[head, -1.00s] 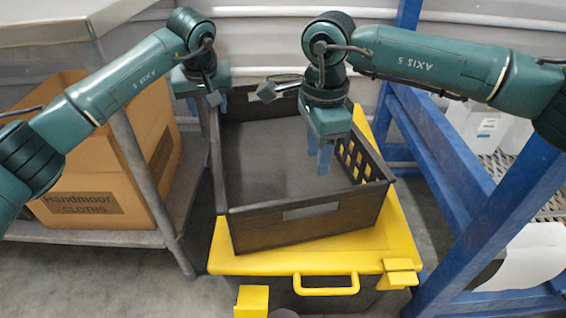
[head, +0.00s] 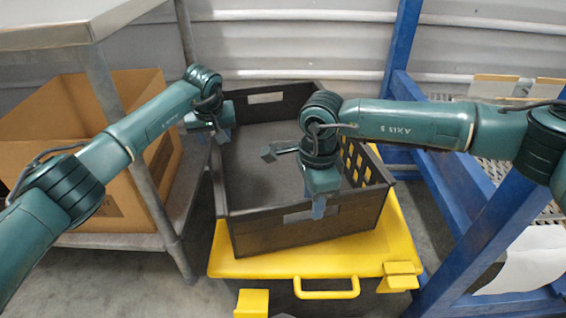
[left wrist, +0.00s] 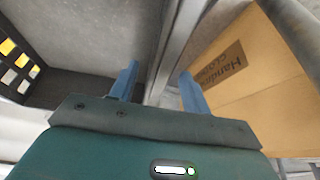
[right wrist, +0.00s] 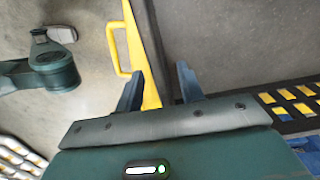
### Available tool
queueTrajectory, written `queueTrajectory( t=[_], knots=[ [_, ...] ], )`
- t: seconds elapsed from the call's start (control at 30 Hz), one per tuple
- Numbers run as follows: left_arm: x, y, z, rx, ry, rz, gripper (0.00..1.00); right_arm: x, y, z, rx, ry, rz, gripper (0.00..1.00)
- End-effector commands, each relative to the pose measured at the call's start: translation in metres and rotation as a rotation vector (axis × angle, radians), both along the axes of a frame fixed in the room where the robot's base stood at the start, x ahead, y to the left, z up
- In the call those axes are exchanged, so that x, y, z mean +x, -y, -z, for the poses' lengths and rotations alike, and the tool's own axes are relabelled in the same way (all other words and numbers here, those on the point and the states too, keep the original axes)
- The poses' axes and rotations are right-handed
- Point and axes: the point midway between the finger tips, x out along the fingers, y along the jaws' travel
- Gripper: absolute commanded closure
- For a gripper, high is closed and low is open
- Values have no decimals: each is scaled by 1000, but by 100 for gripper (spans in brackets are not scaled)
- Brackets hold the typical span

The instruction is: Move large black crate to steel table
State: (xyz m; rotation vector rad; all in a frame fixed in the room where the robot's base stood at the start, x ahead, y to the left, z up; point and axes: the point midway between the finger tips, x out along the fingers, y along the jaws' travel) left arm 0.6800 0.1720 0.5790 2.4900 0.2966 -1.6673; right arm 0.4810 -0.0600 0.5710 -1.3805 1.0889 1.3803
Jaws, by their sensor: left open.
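The large black crate (head: 262,236) sits on a yellow-lidded bin (head: 350,258), slightly turned. It looks empty inside. My left gripper (head: 224,136) is at the crate's left wall. In the left wrist view its fingers (left wrist: 156,84) are apart, with the wall's rim seen between them. My right gripper (head: 318,208) is over the crate's front wall, by the handle slot. In the right wrist view its fingers (right wrist: 158,88) are apart with the wall's edge between them. A grey metal table (head: 50,36), apparently the steel table, stands at the left, only partly in view.
A cardboard box (head: 130,120) stands on the table's lower shelf (head: 110,240), close to the crate's left side. A blue frame (head: 500,215) stands close on the right. A corrugated wall (head: 290,40) is behind.

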Motion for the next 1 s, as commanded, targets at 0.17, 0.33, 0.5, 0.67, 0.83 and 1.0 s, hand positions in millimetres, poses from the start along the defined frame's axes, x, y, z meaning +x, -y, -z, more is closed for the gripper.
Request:
queueTrajectory(
  t=[0.17, 0.33, 0.5, 0.67, 0.83, 1.0],
  knots=[
    [7, -1, 15, -1, 0, -1, 53, 0, -1, 17, 1, -1, 0, 62],
    [8, -1, 20, -1, 0, 1, 53, 0, 0, 22, 0, 0, 0, 62],
    [8, -2, 20, 0, 1, 1, 53, 0, 0, 22, 0, 0, 0, 62],
    [8, -2, 20, -1, 1, 0, 61, 0, 0, 22, 0, 0, 0, 70],
    [8, -2, 20, -1, 1, 0, 75, 0, 0, 22, 0, 0, 0, 84],
    [8, -2, 20, -1, 1, 0, 89, 0, 0, 21, 0, 0, 0, 98]
  ],
)
